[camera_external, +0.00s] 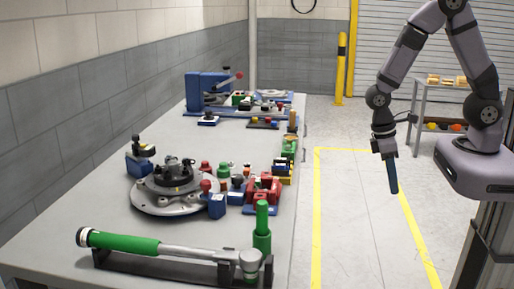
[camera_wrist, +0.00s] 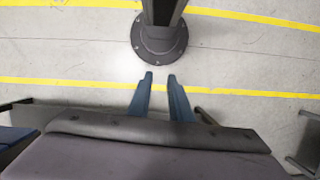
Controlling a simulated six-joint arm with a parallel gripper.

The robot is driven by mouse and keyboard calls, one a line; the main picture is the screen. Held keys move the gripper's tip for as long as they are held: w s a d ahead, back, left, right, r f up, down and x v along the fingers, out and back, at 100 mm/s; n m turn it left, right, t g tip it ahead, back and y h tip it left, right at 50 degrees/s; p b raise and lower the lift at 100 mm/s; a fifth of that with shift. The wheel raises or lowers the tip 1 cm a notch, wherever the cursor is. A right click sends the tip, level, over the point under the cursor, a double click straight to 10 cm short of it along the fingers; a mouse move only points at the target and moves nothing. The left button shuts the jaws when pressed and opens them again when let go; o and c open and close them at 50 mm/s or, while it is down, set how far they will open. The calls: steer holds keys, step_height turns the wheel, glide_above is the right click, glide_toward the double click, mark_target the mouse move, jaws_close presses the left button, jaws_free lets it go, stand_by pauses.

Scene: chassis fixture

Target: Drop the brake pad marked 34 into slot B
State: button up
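My gripper (camera_external: 392,188) hangs pointing down over the bare floor, to the right of the workbench and well apart from it. In the wrist view its two blue fingers (camera_wrist: 160,78) stand apart with only floor showing between them, so it is open and empty. I cannot make out which part is the brake pad marked 34, and no number is readable. Slot B is not identifiable either. Small red, blue, green and black parts (camera_external: 263,188) crowd the bench's right side, beside a round dark chassis fixture (camera_external: 172,205).
The long grey workbench (camera_external: 60,225) carries a green-handled torque tool (camera_external: 125,243) on a black cradle in front. A blue press-like fixture (camera_external: 206,90) stands at the back. A grey shelf (camera_external: 421,105) with bins is behind my arm. The floor between bench and arm is clear.

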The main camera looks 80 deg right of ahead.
mark_target(280, 165)
steer(key=w+d+r+t+p, duration=0.1)
steer(key=w+p, duration=0.1)
steer(key=w, duration=0.8)
steer(key=w+d+r+t+p, duration=0.1)
steer(key=w+d+r+p, duration=0.1)
steer(key=w, duration=0.8)
steer(key=w+d+r+t+p, duration=0.1)
steer(key=w+d+r+p, duration=0.1)
steer(key=w, duration=0.8)
steer(key=shift+w+d+r+p, duration=0.1)
steer(key=shift+w+d+p, duration=0.15)
steer(key=shift+w+p, duration=0.1)
steer(key=shift+t, duration=0.6)
steer(key=w+r, duration=0.2)
steer(key=r, duration=0.1)
steer(key=w+r, duration=0.1)
steer(key=w, duration=0.1)
steer(key=shift+d+r, duration=0.15)
steer(key=shift+d, duration=0.15)
steer(key=shift+s+a+r+n+g, duration=0.1)
steer(key=shift+s+r+n+g, duration=0.3)
steer(key=shift+s+r+n, duration=0.25)
steer(key=shift+f, duration=0.2)
steer(key=shift+f+b, duration=2.6)
steer(key=shift+f, duration=1.25)
